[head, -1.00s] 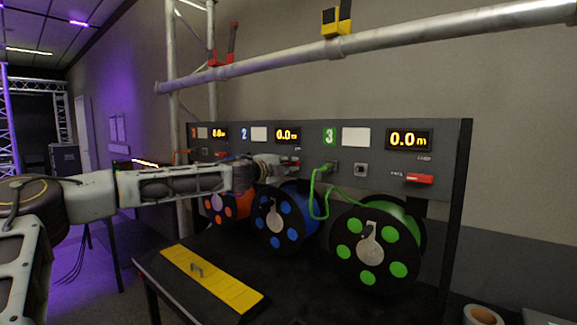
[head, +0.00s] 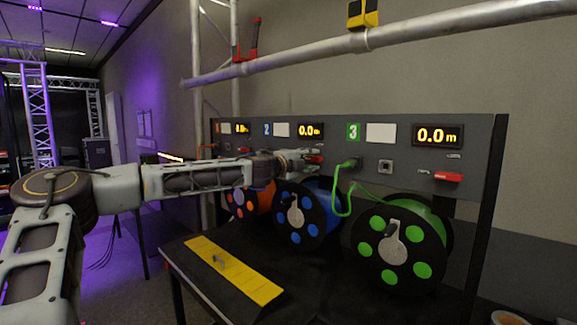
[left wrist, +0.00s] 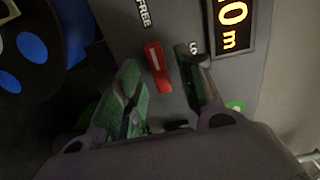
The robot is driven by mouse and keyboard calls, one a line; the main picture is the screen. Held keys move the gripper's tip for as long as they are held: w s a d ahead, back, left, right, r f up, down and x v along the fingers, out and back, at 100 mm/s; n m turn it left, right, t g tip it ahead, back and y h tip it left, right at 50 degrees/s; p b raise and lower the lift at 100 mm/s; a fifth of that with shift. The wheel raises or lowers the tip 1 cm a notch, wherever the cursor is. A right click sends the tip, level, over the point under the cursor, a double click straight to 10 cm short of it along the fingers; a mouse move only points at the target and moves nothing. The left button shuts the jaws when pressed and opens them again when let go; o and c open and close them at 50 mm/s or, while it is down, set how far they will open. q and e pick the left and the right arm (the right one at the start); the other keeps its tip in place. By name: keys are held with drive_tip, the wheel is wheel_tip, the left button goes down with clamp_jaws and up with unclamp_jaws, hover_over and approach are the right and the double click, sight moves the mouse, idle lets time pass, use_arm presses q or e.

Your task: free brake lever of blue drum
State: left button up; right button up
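The blue drum (head: 323,208) is the middle reel under the panel, with a black flange, blue discs and a crank; part of it also shows at the upper left of the left wrist view (left wrist: 33,47). Its red brake lever (head: 316,159) is on the panel above it. In the left wrist view the lever (left wrist: 158,68) lies between the fingers, with "FREE" at one side and a partly hidden "LO" label at the other. My left gripper (left wrist: 160,72) is open around the lever, with gaps to both fingers. My right gripper is not in view.
An orange drum (head: 262,198) is left and a green drum (head: 421,215) right, with its own red lever (head: 448,177). A green cable (head: 338,190) hangs from the panel (head: 480,150). A yellow plate (head: 238,272) lies on the black table. A truss tube (head: 430,32) crosses above.

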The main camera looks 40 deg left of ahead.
use_arm(q)
drive_tip(key=s, duration=1)
drive_tip(key=shift+s+a, duration=0.35)
drive_tip(key=shift+a, duration=0.05)
idle(1.8)
drive_tip(key=shift+s, duration=0.15)
drive_tip(key=shift+f, duration=0.1)
idle(0.7)
